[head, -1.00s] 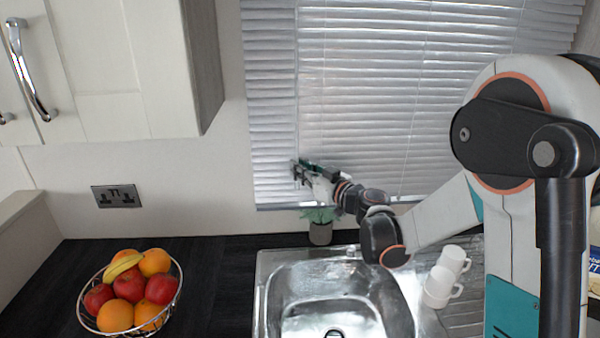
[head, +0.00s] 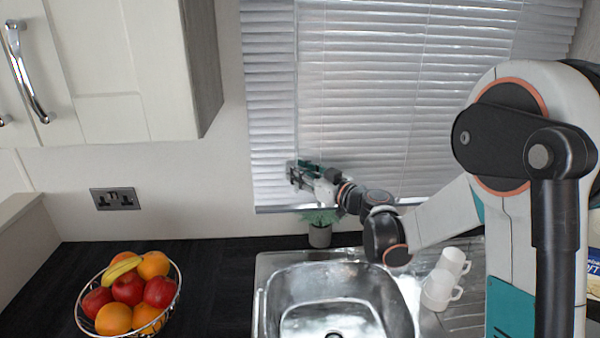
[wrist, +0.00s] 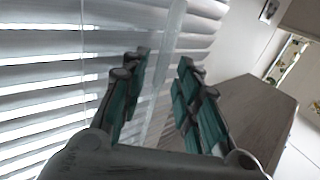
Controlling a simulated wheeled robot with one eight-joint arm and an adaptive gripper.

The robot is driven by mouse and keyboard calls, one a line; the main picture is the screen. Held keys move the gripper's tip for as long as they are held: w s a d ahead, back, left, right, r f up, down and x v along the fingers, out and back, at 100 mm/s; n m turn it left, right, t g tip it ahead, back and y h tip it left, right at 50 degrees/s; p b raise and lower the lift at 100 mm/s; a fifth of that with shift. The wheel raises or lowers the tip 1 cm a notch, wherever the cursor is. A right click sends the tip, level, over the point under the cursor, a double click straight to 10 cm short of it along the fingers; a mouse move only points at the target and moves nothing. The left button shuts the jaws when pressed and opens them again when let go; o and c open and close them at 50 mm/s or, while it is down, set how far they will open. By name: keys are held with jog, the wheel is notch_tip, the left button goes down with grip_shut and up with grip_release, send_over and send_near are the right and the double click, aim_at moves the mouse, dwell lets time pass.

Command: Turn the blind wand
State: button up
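The blind wand (wrist: 163,75) is a pale, translucent rod hanging in front of the blind (wrist: 45,85). In the wrist view it shows in the gap between my two fingers, running down toward the palm. In the head view the wand (head: 297,90) is a faint upright line left of the middle of the blind (head: 400,90). My gripper (wrist: 160,88) is open, with its teal and dark fingers on either side of the wand and no clear contact. In the head view my gripper (head: 294,174) is at the blind's lower left. The wand's lower end is hard to make out.
A small potted plant (head: 320,233) stands just below my gripper. A sink (head: 335,300) with white cups (head: 442,280) beside it lies in front. A fruit basket (head: 130,295) is at the left. A wall cabinet (head: 115,70) hangs at the upper left.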

jog(key=v, duration=0.8)
jog(key=shift+a, duration=0.15)
jog(key=s+a+f+m+g+h+b, duration=0.1)
jog(key=s+g+h, duration=0.1)
jog(key=s, duration=0.5)
jog(key=s+f+m+g+h+b, duration=0.1)
jog(key=s+f+m+g+h, duration=0.15)
jog(key=s, duration=0.55)
jog(key=s+d+f+m+g+h+b, duration=0.1)
jog(key=s+d+f+m+h, duration=0.1)
jog(key=s+d, duration=0.3)
jog(key=s+d+f+m+g+h+b, duration=0.1)
jog(key=s+d+f+h, duration=0.3)
jog(key=s, duration=0.9)
jog(key=shift+d+m+h+b, duration=0.3)
jog(key=shift+d+m+h, duration=0.15)
jog(key=shift+m, duration=0.3)
jog(key=shift+s+a, duration=0.1)
